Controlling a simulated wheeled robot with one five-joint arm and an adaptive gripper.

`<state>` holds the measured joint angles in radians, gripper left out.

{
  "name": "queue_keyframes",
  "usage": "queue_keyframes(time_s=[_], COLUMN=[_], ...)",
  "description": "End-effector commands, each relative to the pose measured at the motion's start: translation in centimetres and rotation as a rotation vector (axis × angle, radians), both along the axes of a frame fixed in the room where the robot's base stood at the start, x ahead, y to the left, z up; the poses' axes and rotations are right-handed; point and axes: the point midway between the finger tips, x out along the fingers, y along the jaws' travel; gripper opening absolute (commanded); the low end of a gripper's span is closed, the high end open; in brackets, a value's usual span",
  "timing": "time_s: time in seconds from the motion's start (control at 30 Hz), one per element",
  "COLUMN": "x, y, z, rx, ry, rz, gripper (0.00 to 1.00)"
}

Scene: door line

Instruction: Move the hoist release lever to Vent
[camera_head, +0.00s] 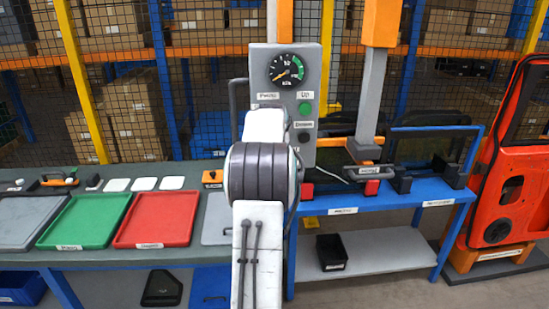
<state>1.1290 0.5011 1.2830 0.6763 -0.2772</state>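A grey hoist control panel (312,88) stands upright behind my arm. It has a round black gauge (286,70) with a green arc, a green button (305,108) under an "Up" label, and a darker button (304,136) below it. A small white label (268,96) sits at the panel's left, just above my white arm. The release lever is not clearly visible; my arm covers the panel's lower left. A dark bent bar (234,108) stands along the panel's left side; I cannot tell what it is. My gripper's fingers are not visible behind my arm.
The left bench holds a grey tray (25,220), a green tray (85,221) and a red tray (152,219). A blue table (400,199) with dark glass panes stands right of the panel. An orange door (506,160) stands at the far right.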

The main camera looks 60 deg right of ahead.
Motion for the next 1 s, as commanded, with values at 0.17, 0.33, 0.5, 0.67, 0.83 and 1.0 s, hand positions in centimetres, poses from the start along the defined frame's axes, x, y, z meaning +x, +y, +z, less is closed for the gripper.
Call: queue_keyframes(time_s=[0.17,0.33,0.5,0.67,0.83,1.0], x=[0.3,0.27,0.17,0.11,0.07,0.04], y=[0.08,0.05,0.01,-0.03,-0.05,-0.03], z=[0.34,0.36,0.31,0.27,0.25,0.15], rx=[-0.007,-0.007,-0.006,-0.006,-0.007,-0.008], ry=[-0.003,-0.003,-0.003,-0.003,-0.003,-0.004], rz=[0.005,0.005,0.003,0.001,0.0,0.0], gripper=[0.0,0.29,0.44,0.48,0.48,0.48])
